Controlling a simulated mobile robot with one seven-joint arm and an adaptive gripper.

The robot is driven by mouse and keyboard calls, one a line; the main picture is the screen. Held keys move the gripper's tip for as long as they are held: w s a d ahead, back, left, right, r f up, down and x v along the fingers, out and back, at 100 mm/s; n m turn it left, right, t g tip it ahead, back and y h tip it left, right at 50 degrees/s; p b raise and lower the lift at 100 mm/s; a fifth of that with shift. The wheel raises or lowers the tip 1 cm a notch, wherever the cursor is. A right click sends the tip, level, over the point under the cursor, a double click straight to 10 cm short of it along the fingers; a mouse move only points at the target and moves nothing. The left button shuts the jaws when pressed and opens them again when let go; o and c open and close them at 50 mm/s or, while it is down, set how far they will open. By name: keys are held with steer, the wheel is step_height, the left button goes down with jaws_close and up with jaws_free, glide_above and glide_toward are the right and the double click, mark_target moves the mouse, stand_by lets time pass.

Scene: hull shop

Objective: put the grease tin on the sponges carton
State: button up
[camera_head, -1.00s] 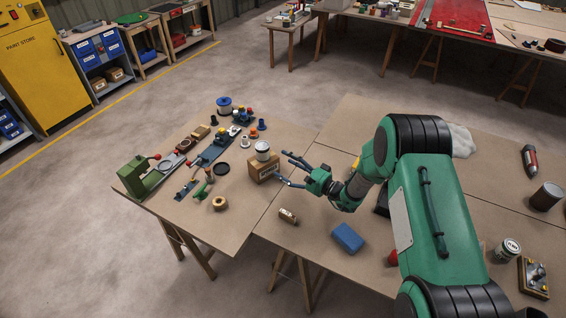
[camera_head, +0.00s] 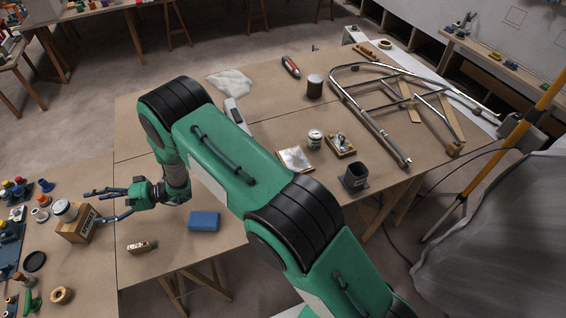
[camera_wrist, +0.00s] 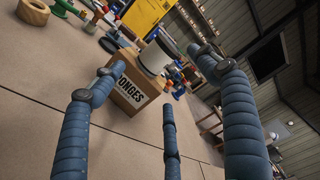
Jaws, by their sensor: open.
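The sponges carton (camera_head: 73,237) is a small brown box at the left in the head view. It also shows in the wrist view (camera_wrist: 128,96), with part of its "SPONGES" print readable. A pale tin (camera_head: 64,212) stands upright on its top; in the wrist view the tin (camera_wrist: 156,52) looks white with a dark rim. Its label is unreadable, so I cannot confirm that it is the grease tin. My gripper (camera_head: 97,206) is open and empty beside the carton and tin, its blue fingers spread toward them. No finger visibly grips the tin.
Another labelled white tin (camera_head: 315,138) stands mid-table near a metal-topped block (camera_head: 340,146). A blue block (camera_head: 204,221) and small brass-like piece (camera_head: 141,247) lie near my gripper. Fittings crowd the left table beyond the carton. A tubular frame (camera_head: 400,105) occupies the right.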

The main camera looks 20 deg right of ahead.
steer(key=s+d+r+n+g+h, duration=0.2)
steer(key=s+d+r, duration=0.35)
steer(key=r, duration=0.35)
steer(key=s+d+r+n+g+h, duration=0.1)
steer(key=s+d+r, duration=0.3)
steer(key=d+r, duration=0.3)
steer(key=s+d+r+n+g+h, duration=0.2)
steer(key=s+d+r, duration=0.2)
steer(key=r, duration=0.6)
steer(key=s+d+r+m+t+h, duration=0.1)
steer(key=s+d+r+t+h, duration=0.1)
steer(key=s+d, duration=0.6)
steer(key=s+d+r+t+h, duration=0.3)
steer(key=s+d+h, duration=0.3)
steer(key=d, duration=1.4)
steer(key=s+d+r+m+t+h, duration=0.1)
steer(key=s+d+r+h, duration=0.3)
steer(key=s+d, duration=0.6)
steer(key=d+t, duration=0.1)
steer(key=d, duration=0.3)
steer(key=shift+s+m+h, duration=0.3)
steer(key=shift+s+h, duration=0.05)
steer(key=shift+h, duration=0.05)
